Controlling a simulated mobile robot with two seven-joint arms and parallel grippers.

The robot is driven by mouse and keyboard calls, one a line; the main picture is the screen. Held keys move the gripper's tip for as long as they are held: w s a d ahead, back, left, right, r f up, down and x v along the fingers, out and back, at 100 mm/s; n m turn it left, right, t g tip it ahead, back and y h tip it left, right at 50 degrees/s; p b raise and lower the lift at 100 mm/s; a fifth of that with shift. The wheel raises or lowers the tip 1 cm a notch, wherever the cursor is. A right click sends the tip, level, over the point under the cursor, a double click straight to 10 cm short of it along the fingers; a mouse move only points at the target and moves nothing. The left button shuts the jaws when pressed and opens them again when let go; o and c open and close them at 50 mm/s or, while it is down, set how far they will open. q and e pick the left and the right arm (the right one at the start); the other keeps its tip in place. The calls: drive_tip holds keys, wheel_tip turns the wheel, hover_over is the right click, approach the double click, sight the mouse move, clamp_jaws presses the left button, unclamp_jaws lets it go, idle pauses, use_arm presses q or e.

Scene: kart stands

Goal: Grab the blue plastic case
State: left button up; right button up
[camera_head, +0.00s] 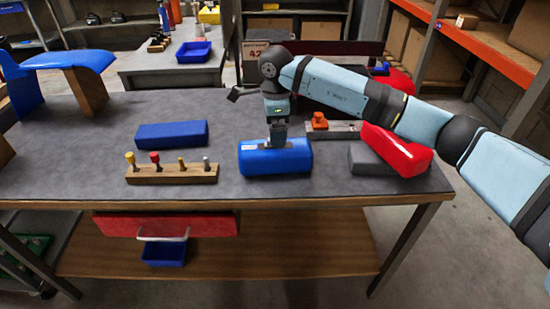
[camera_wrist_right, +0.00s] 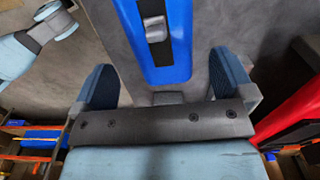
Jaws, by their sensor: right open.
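The blue plastic case (camera_head: 290,160) lies on the grey workbench, right of its middle and near the front edge. In the right wrist view the case (camera_wrist_right: 180,30) shows a dark strip with a grey latch-like part. My right gripper (camera_head: 278,138) points down over the case and hides part of its top. In the wrist view its two blue-grey fingers (camera_wrist_right: 163,62) are wide apart, with the near end of the case between them in the picture. I cannot tell whether they touch it. My left gripper is not in view.
A blue block (camera_head: 172,134) and a wooden rack with several pegs (camera_head: 172,175) lie left of the case. A red-and-grey box (camera_head: 385,160) stands close on the right, and a grey piece with an orange knob (camera_head: 335,129) behind. The workbench (camera_head: 80,170) is bare at front left.

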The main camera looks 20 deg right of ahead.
sight(275, 156)
drive_tip(key=shift+f+b, duration=0.4)
drive_tip(key=shift+f, duration=3.2)
drive_tip(key=c, duration=0.8)
drive_tip(key=shift+r, duration=0.15)
